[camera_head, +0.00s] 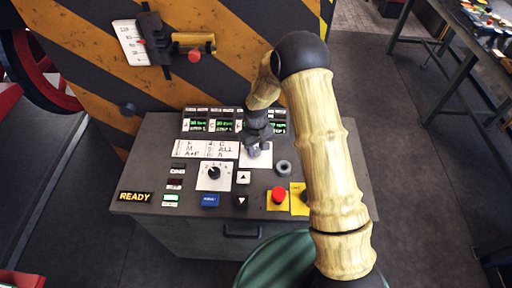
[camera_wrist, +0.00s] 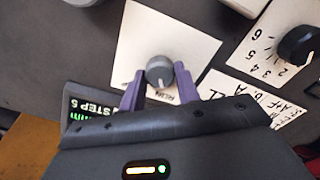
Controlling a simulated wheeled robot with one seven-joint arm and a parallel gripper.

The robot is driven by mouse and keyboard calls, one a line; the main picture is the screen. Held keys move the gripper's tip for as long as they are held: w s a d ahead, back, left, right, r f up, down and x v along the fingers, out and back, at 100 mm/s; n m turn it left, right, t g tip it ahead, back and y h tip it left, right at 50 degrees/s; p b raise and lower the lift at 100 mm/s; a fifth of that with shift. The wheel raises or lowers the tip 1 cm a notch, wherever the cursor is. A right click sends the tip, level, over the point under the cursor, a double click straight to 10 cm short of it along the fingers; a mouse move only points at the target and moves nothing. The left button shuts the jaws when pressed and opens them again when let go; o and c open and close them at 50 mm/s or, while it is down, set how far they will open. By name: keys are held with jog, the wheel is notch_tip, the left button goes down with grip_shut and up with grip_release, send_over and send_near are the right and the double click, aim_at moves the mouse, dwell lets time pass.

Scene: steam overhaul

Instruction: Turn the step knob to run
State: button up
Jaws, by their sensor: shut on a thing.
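A small round grey knob (camera_wrist: 159,70) stands on a white label plate (camera_wrist: 196,47) of the console. A light pointer mark shows on its lower side in the wrist view, toward a printed word that is partly hidden and hard to read. My gripper (camera_wrist: 160,77) has its two purple fingers on either side of this knob, shut on it. In the head view my gripper (camera_head: 257,149) reaches down onto the same white plate (camera_head: 246,161) and hides the knob.
A black numbered dial (camera_head: 213,172) sits to the left on the console (camera_head: 149,165). Green displays (camera_head: 195,125) stand behind. A grey ring-shaped part (camera_head: 283,167), a red button (camera_head: 278,195), a blue button (camera_head: 210,200) and arrow buttons (camera_head: 243,177) are close by. A striped panel (camera_head: 90,40) rises behind.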

aim_at(256, 150)
jog(key=o, duration=1)
jog(key=shift+r, duration=0.15)
notch_tip(256, 150, up, 17)
jog(key=b, duration=0.3)
jog(key=shift+d+r, duration=0.1)
jog(key=s+d+m+t, duration=0.1)
jog(key=s+d+m, duration=0.1)
jog(key=s+d, duration=0.3)
jog(key=s+d+m, duration=0.2)
jog(key=s+d, duration=0.3)
jog(key=s, duration=0.2)
jog(key=s+d+m+t, duration=0.1)
jog(key=s+d+m, duration=0.1)
jog(key=s+d, duration=0.3)
jog(key=shift+s+d+m+t, duration=0.2)
jog(key=shift+s+m+t, duration=0.1)
jog(key=shift+s, duration=0.75)
